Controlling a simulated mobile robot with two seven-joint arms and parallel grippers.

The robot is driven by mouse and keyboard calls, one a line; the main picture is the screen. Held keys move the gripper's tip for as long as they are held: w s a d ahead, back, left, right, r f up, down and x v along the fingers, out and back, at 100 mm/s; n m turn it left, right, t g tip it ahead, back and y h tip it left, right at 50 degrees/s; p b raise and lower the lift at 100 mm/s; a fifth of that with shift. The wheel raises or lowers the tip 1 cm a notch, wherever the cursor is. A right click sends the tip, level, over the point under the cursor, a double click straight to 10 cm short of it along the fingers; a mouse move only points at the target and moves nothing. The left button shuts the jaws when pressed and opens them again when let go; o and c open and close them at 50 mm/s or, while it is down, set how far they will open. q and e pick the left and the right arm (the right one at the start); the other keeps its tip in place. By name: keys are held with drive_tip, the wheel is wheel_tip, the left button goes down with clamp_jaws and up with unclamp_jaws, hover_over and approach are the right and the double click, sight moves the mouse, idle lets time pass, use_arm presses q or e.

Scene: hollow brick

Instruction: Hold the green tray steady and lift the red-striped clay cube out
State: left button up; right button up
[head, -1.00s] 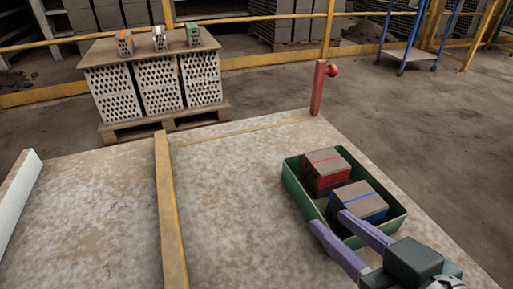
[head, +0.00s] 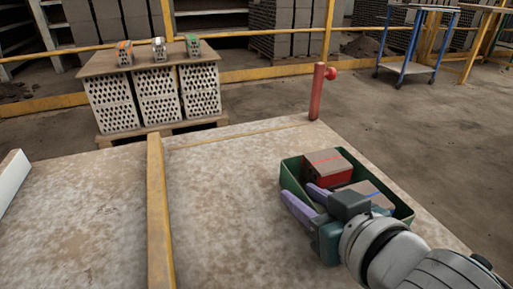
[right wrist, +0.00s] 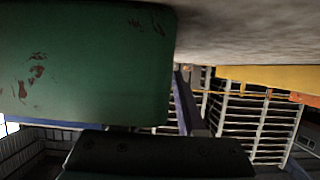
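The green tray (head: 403,213) sits on the worn tabletop at the right. In its far part is the red-striped clay cube (head: 327,168), grey-brown with red on top and side. A blue-striped cube (head: 368,194) sits nearer, partly hidden by my right gripper. My right gripper (head: 298,191) is open at the tray's left wall, one purple finger outside and the other apparently over or inside the rim. Contact cannot be told. In the right wrist view the tray's green side (right wrist: 90,65) fills the upper left, beside one purple finger (right wrist: 190,105). My left gripper is not in view.
A red post (head: 317,92) with a knob stands at the table's far edge. Beyond are hollow bricks (head: 158,98) on a pallet and a blue cart (head: 412,50).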

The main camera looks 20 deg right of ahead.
clamp_jaws()
idle(1.9)
